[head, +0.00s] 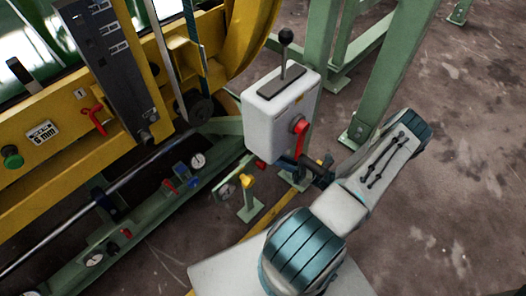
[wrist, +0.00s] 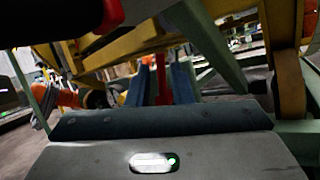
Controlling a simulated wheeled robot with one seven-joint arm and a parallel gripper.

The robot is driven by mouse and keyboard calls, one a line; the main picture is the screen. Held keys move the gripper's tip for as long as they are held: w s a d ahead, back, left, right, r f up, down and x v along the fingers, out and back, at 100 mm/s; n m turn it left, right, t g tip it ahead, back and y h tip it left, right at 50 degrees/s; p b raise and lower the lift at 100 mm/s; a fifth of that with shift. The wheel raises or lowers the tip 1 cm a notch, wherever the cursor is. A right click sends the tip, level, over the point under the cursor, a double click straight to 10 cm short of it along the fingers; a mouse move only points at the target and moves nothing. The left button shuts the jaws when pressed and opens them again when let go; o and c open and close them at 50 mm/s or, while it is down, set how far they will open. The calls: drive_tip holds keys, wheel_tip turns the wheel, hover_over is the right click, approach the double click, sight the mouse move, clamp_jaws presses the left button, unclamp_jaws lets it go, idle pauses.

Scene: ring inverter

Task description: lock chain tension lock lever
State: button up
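One red lever (head: 301,138) hangs from a round knob on the front of the white control box. Another small red lever (head: 94,119) sits on the yellow machine frame at the left. My gripper (head: 302,170) is dark and just below the white box, close to its red lever; contact is unclear. In the wrist view a red piece (wrist: 112,13) shows at the top beside a dark shape.
The white control box (head: 270,125) has a black-knobbed stick (head: 286,50) on top. Green posts (head: 392,75) stand right of it. A yellow-topped pedestal (head: 247,185) is below left. A green rail with gauges (head: 140,210) runs along the machine. Floor at right is clear.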

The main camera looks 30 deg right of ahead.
drive_tip(key=x, duration=0.7)
drive_tip(key=shift+b, duration=0.3)
clamp_jaws()
